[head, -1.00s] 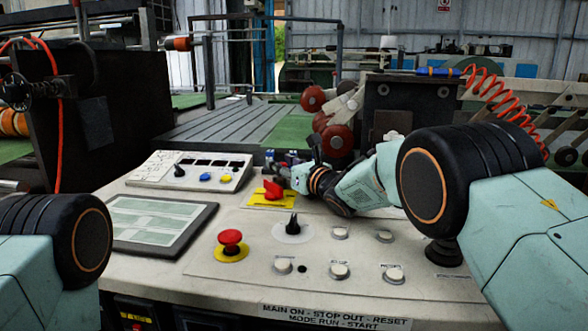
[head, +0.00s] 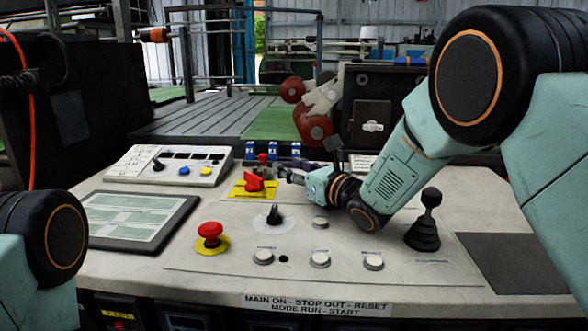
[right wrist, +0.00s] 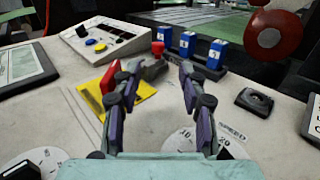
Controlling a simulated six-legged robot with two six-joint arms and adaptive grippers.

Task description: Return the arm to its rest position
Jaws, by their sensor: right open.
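My right gripper (head: 288,173) is open and empty above the control desk (head: 130,262), just right of the red rotary handle (head: 254,183) on its yellow plate. In the right wrist view its two fingers (right wrist: 157,75) are spread apart with nothing between them. The red handle (right wrist: 109,77) lies to the left of the left finger there, and its yellow plate (right wrist: 130,103) shows partly behind that finger. I cannot tell whether the finger touches the handle.
The desk carries a red mushroom button (head: 210,232), a black knob (head: 274,216), several white buttons, a black joystick (head: 424,222), a flat panel (head: 138,218) and a grey switch box (head: 168,166). Blue blocks (right wrist: 187,44) stand behind the gripper. The desk's right side is fairly clear.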

